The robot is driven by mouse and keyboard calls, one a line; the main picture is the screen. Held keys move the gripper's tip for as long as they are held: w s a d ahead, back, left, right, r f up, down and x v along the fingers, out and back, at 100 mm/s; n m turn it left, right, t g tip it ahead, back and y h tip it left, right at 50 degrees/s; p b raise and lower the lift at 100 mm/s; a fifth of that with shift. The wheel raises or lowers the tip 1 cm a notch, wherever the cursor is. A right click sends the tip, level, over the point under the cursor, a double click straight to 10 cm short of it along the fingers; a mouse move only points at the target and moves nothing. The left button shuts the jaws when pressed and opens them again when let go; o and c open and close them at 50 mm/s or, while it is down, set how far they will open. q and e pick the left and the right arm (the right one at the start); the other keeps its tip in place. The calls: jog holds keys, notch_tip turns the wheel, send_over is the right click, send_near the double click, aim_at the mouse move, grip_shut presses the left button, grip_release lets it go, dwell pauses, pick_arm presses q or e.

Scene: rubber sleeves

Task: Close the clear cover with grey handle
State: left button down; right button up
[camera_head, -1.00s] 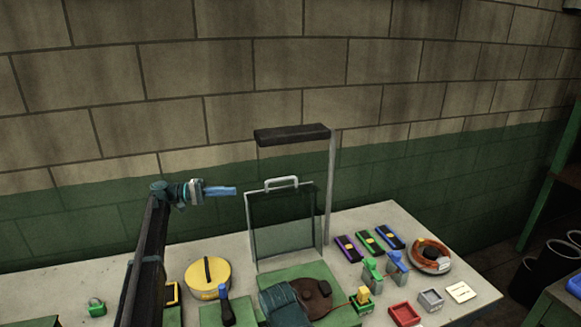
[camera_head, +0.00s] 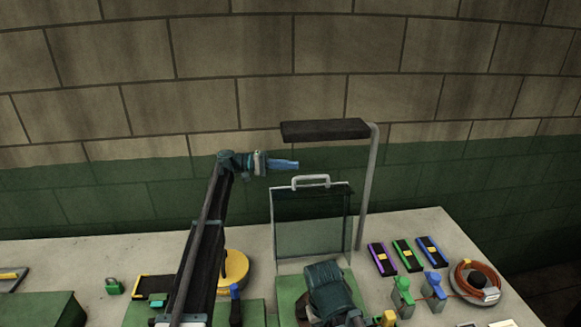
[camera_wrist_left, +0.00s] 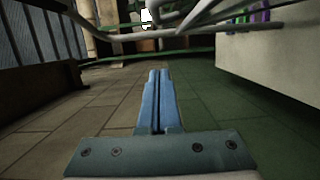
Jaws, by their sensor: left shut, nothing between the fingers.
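The clear cover (camera_head: 312,228) stands upright, open, at the back of a green base on the table. Its grey handle (camera_head: 311,181) is on the top edge. My left gripper (camera_head: 290,165) is shut and empty. It points right, and its tip appears just above the handle's left end in the head view, apart from it in the picture; the depth between them is unclear. In the left wrist view the blue fingers (camera_wrist_left: 158,100) are together with nothing between them. Grey bars cross the top of that view. My right gripper cannot be seen.
A lamp (camera_head: 327,130) with a grey post stands just right of the cover. A dark teal part (camera_head: 330,284) hides some of the base in front. Purple, green and blue blocks (camera_head: 406,254) and a coiled orange cable (camera_head: 480,280) lie to the right. A yellow round case (camera_head: 234,272) is partly behind my left arm.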

pick_arm(q)
jog(key=s+d, duration=0.4)
jog(key=d, duration=0.3)
jog(key=shift+s+d, duration=0.15)
jog(key=shift+d, duration=0.15)
